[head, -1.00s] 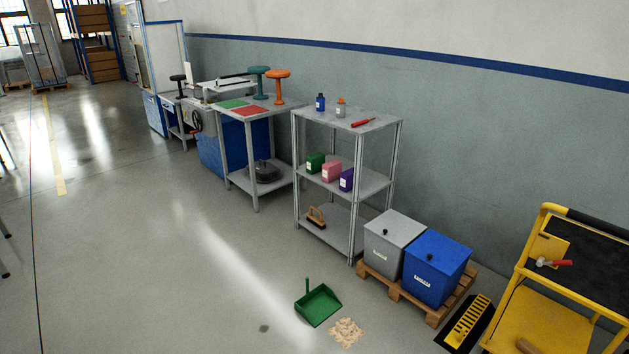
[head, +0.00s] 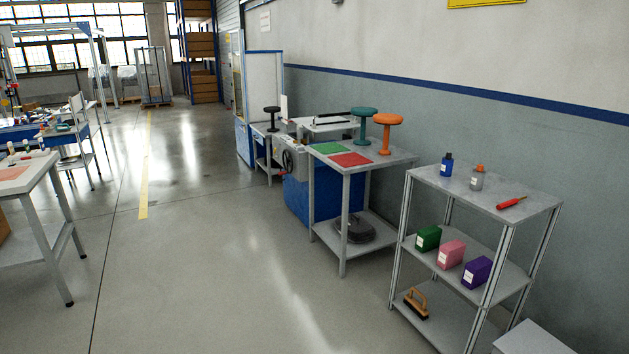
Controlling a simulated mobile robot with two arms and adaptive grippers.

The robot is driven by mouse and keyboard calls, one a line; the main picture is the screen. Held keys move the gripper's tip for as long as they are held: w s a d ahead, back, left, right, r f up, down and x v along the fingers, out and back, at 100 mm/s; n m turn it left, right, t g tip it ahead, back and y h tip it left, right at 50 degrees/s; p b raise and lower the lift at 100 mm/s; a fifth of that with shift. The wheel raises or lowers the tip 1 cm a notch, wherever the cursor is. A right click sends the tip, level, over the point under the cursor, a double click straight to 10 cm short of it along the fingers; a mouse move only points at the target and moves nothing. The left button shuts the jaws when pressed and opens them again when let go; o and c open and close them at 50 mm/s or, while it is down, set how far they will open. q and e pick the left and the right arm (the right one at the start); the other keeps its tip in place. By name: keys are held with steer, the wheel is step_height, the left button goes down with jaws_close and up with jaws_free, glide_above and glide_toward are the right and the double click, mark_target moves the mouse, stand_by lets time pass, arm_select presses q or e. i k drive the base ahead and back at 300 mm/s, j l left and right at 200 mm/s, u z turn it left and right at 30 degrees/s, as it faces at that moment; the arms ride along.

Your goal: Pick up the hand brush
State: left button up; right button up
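The hand brush (head: 416,303) has an orange-brown wooden handle and dark bristles. In the head view it lies on the bottom shelf of the grey metal shelf unit (head: 484,195), near its left front corner. Nothing hides it. Neither of my grippers shows in the view.
The shelf unit also holds green, pink and purple boxes (head: 451,254), two bottles (head: 446,165) and a red-handled tool (head: 512,202). A workbench (head: 400,156) with two stools on it stands left of it. The floor in front is clear.

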mark_target(422, 309)
steer(key=i+j+z, duration=0.1)
steer(key=i+z, duration=0.15)
steer(key=i, duration=0.3)
steer(key=i+j+z, duration=0.2)
steer(key=i, duration=0.35)
steer(key=i+j+z, duration=0.25)
steer(key=i, duration=0.25)
